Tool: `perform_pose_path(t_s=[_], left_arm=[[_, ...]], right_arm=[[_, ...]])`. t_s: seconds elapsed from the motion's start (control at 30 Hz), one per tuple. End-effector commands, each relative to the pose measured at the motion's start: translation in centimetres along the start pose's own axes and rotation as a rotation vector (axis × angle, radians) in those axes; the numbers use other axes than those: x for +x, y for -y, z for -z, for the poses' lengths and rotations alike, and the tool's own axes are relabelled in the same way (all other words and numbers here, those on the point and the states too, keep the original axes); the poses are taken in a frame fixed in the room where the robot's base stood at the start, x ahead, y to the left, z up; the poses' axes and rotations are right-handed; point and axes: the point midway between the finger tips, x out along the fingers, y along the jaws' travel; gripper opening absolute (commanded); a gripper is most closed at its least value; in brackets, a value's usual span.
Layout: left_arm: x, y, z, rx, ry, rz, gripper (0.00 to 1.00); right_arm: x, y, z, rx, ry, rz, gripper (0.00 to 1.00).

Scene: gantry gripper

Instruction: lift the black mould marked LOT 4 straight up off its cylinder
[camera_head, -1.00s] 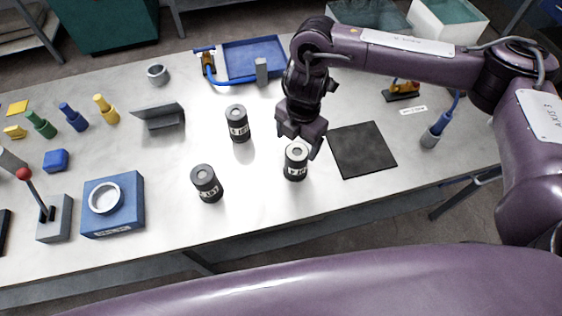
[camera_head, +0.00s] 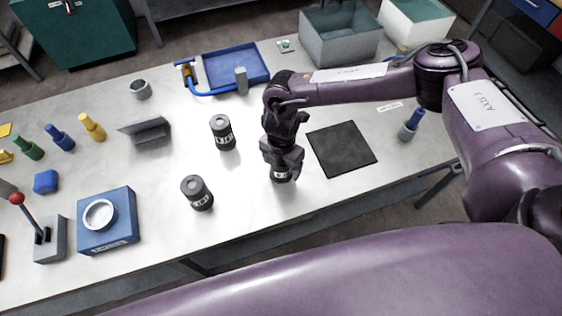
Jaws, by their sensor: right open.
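Three black moulds with pale labels stand upright on the table. One (camera_head: 222,133) is at the back, one (camera_head: 197,193) is at the front left, and one (camera_head: 281,177) is at the right, under my right gripper. The labels are too small to read, so I cannot tell which is LOT 4. My right gripper (camera_head: 282,168) points down over the right mould and is open. It hides the mould's top and most of its sides; only the lower part shows. I cannot tell whether the fingers touch it. My left gripper is not in view.
A flat black mat (camera_head: 341,149) lies just right of the right mould. A grey angled bracket (camera_head: 147,131) and a blue tray (camera_head: 236,66) are further back. A blue block with a white ring (camera_head: 107,222) stands at the left. The table between the moulds is clear.

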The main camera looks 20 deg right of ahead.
Motion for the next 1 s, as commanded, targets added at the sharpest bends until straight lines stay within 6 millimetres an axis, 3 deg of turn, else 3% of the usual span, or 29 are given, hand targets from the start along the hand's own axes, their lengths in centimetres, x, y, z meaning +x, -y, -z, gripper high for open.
perform_pose_path(t_s=[0.07, 0.4, 0.77, 1.0], left_arm=[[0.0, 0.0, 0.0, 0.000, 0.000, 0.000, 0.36], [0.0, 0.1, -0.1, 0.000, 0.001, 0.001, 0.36], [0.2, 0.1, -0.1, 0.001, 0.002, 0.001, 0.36], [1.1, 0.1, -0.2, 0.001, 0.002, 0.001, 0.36]], right_arm=[[0.0, 0.0, 0.0, 0.000, 0.000, 0.000, 0.79], [0.0, 0.0, 0.0, 0.000, 0.000, 0.000, 0.34], [-0.4, -0.1, 0.0, 0.000, 0.000, -0.001, 0.33], [-3.0, -0.1, -0.1, -0.001, 0.000, -0.005, 0.33]])
